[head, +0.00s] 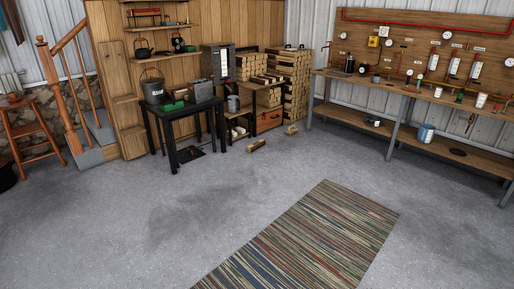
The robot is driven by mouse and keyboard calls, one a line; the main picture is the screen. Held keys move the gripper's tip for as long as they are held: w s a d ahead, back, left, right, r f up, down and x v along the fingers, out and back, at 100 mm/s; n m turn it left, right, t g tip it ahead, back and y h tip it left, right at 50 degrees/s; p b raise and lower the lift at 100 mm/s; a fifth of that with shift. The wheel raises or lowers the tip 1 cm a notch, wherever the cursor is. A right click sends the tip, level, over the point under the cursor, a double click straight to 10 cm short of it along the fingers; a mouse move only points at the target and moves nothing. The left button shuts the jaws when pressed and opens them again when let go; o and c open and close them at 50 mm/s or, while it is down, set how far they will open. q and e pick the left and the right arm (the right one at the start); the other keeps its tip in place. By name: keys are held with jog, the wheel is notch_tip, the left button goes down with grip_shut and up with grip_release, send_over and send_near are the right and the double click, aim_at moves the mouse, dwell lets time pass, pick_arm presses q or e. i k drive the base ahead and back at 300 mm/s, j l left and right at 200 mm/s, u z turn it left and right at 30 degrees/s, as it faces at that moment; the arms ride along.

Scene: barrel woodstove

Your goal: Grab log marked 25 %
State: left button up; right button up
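No 25 % mark is readable on any log from this distance. Neither of my grippers shows in the head view.
A black table (165,112) with a dark pot (153,90) stands at the back left. A long workbench (425,95) with gauges runs along the right wall. A striped rug (310,240) lies on open floor. A wooden stool (30,125) stands far left.

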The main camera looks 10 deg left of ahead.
aim_at(252, 148)
jog(key=i+u, duration=0.15)
jog(key=i, duration=5.15)
